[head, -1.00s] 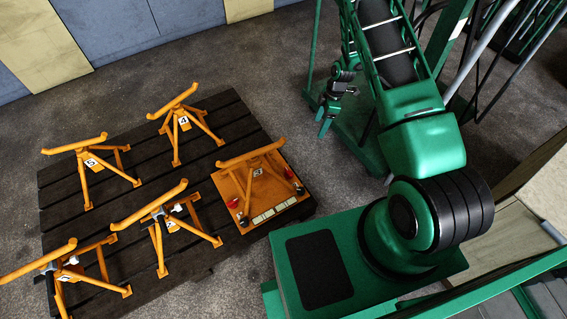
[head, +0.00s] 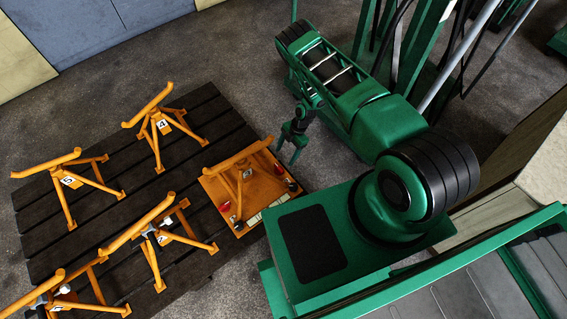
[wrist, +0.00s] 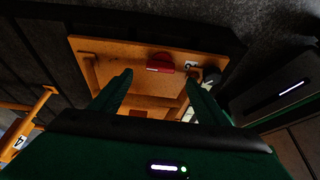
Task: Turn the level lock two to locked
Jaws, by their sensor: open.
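An orange base plate (head: 250,190) with an orange stand (head: 240,165) sits at the right end of a dark slatted platform. A red part (head: 280,170) and a small dark knob (head: 291,186) are at its right edge. Another red part (head: 225,207) is at its left edge. In the wrist view a red part with a pale label (wrist: 160,64) lies ahead, with a black knob (wrist: 211,77) to its right. I cannot tell which is level lock two. My gripper (head: 290,150) is open and empty, apart from the plate, beyond its right side; its fingers show in the wrist view (wrist: 158,77).
Several other orange stands, numbered 4 (head: 162,126) and 5 (head: 70,181) among them, stand on the dark platform (head: 130,185). Green frames and grey poles rise at the upper right. Bare grey floor (head: 225,60) lies behind the platform.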

